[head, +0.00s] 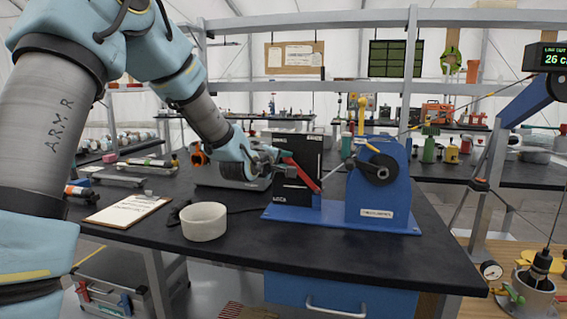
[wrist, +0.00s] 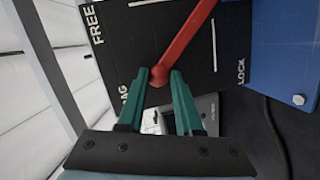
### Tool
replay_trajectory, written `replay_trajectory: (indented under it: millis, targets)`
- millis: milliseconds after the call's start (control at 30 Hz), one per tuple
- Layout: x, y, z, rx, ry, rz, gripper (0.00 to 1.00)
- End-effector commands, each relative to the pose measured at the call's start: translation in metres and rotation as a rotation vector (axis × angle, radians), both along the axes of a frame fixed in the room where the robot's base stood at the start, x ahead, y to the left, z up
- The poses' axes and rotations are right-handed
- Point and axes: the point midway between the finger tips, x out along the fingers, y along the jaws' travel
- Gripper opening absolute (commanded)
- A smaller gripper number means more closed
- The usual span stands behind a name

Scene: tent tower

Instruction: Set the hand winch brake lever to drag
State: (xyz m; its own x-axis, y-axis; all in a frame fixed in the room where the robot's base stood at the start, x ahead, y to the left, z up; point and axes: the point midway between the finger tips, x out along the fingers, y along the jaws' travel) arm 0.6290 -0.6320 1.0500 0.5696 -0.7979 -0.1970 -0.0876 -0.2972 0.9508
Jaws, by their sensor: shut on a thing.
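The hand winch (head: 378,200) is blue and stands on the bench with a black label panel (head: 297,150) on its left. The red brake lever (head: 304,175) slants across the panel; it also shows in the wrist view (wrist: 187,36). The panel reads FREE, a partly hidden word ending in "AG", and LOCK in the wrist view. The head view also shows my gripper (head: 283,158) at the lever's upper left end. The fingers hide part of the panel.
A white bowl (head: 204,222) and a clipboard (head: 128,210) are on the dark bench left of the winch. A black crank (head: 380,169) is on the winch's front. A grey device (head: 228,178) lies behind my gripper.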

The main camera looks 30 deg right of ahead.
Motion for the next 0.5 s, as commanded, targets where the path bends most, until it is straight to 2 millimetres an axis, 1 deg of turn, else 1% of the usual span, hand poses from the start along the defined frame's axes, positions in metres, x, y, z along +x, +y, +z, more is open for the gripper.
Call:
replay_trajectory:
  millis: [133,167,300,400,500]
  targets:
    - [-0.0009,-0.0017,0.0022,-0.006,-0.001,-0.003,0.00]
    - [-0.0009,-0.0017,0.0022,-0.006,-0.001,-0.003,0.35]
    - [-0.0009,-0.0014,0.0016,-0.004,0.000,-0.002,0.51]
    - [-0.0007,-0.0010,0.0010,-0.003,0.000,-0.002,0.60]
    - [-0.0006,-0.0008,0.0005,-0.002,0.000,-0.002,0.60]
